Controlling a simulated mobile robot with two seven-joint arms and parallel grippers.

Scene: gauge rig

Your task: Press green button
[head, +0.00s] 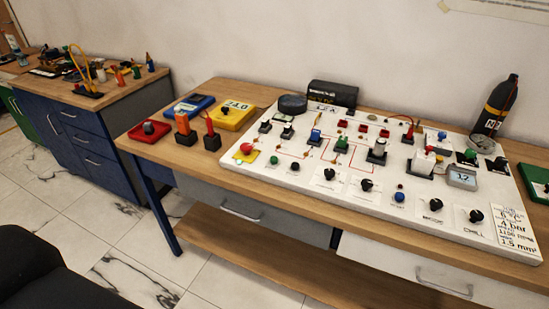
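A small round green button (273,160) is on the front left part of the white panel (310,187), just right of a red mushroom button on a yellow base (247,149). The panel lies on the wooden workbench. Nothing covers the green button. Neither of my grippers is in view.
Black knobs (366,186) and a blue button (398,197) line the panel's front. A black bottle (495,105) stands behind it. A yellow meter (232,117) and red tray (149,131) sit left.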

